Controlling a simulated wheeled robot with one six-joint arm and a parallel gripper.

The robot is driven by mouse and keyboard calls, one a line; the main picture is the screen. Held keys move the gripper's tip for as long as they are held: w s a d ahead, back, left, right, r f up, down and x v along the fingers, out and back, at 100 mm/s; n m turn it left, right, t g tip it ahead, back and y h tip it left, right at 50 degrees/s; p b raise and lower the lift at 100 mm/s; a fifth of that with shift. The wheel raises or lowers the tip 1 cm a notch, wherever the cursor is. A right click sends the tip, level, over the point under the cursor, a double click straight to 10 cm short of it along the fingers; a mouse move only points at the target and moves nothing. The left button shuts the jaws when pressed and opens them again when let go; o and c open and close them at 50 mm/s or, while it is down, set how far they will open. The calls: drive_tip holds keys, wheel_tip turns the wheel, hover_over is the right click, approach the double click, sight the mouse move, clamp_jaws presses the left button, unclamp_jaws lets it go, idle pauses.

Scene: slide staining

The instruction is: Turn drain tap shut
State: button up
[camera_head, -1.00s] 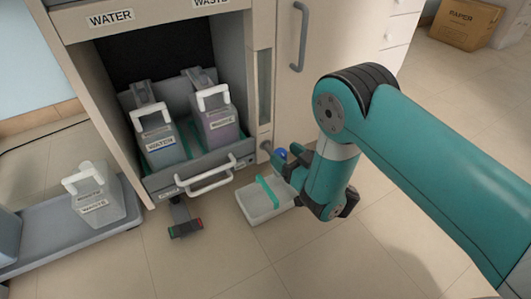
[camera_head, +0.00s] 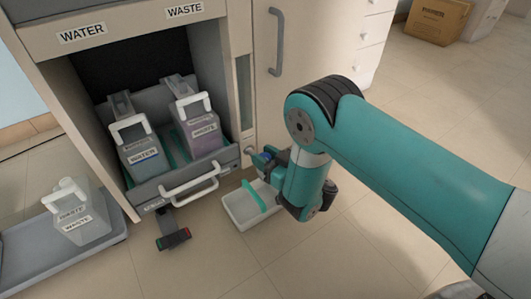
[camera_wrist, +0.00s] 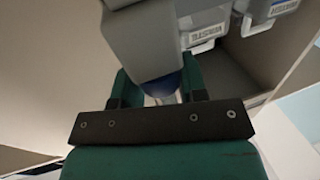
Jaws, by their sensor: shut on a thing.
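The drain tap (camera_head: 249,151) sticks out low on the cabinet front, right of the open drawer. Its blue part (camera_head: 267,156) shows at my gripper. My gripper (camera_head: 264,161) is shut on the tap, low beside the cabinet and above a white tray. In the wrist view, the blue part of the tap (camera_wrist: 163,88) sits between the two green fingers of my gripper (camera_wrist: 162,84). A grey block in front hides much of the tap there, so I cannot tell how far it is turned.
The white tray (camera_head: 237,212), with a green strip across it, stands on the floor below the tap. The open drawer (camera_head: 152,190) holds a WATER can (camera_head: 139,152) and a WASTE can (camera_head: 203,128). Another WASTE can (camera_head: 86,222) stands in a grey tray at left.

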drive_tip(key=shift+w+r+n+g+y+p, duration=0.1)
drive_tip(key=shift+r+n+g+y+p, duration=0.3)
drive_tip(key=shift+p, duration=0.3)
drive_tip(key=shift+d+f, duration=0.1)
drive_tip(key=shift+f, duration=0.25)
drive_tip(key=o, duration=0.9)
